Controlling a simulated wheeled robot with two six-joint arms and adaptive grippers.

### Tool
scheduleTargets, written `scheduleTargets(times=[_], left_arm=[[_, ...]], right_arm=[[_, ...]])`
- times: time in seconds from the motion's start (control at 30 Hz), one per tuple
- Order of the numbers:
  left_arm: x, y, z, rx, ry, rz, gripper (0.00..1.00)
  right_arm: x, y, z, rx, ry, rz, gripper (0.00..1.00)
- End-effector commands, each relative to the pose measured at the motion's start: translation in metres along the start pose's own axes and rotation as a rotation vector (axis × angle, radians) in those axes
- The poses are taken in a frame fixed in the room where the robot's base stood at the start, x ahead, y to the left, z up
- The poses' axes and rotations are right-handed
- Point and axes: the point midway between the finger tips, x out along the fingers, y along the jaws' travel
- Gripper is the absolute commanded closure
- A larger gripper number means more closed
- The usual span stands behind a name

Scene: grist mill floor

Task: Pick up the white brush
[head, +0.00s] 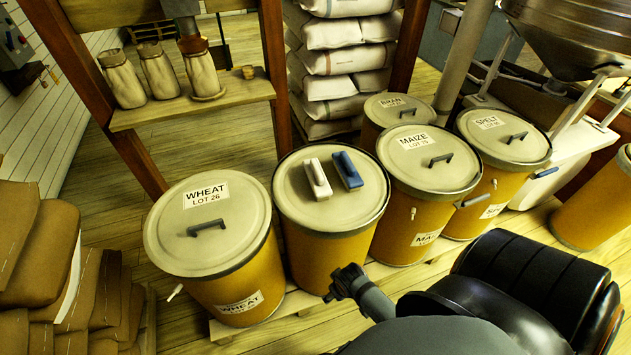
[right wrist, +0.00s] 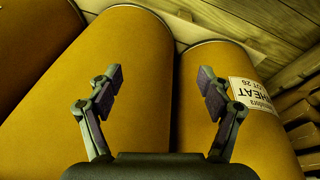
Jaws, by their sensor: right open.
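The white brush (head: 318,179) lies on the flat lid of a yellow drum (head: 332,249) in the head view. A blue brush (head: 347,171) lies close to its right on the same lid. My right gripper (head: 343,284) is below and in front of that drum's lid, well apart from the brushes. In the right wrist view, my right gripper (right wrist: 160,86) is open and empty, facing the sides of the yellow drums. The brushes are outside that view. My left gripper is not in view.
Drums labelled wheat (head: 208,252), maize (head: 429,170) and spelt (head: 505,145) stand on either side, their lids bearing raised handles. A shelf (head: 190,105) with jars is behind left. Stacked sacks (head: 345,62) stand behind. Brown sacks (head: 35,240) fill the left.

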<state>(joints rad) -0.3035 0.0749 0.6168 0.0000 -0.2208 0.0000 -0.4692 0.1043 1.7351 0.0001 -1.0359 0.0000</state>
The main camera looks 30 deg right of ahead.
Motion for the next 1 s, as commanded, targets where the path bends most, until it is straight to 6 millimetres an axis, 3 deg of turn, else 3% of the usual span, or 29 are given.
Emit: scheduleTargets(times=[0.27,0.5,0.6,0.77,1.0], left_arm=[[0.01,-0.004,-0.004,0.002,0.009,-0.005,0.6],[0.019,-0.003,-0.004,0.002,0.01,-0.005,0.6],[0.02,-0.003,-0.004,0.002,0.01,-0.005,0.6],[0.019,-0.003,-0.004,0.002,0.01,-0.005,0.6],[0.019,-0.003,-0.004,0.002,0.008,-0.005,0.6]], right_arm=[[-0.08,0.0,-0.041,-0.007,0.045,0.002,0.21],[-0.157,0.015,-0.115,0.026,0.107,0.001,0.21],[-0.168,0.024,-0.138,0.047,0.112,0.004,0.21],[-0.168,0.047,-0.182,0.102,0.118,0.012,0.21],[-0.182,0.092,-0.25,0.216,0.132,0.023,0.21]])
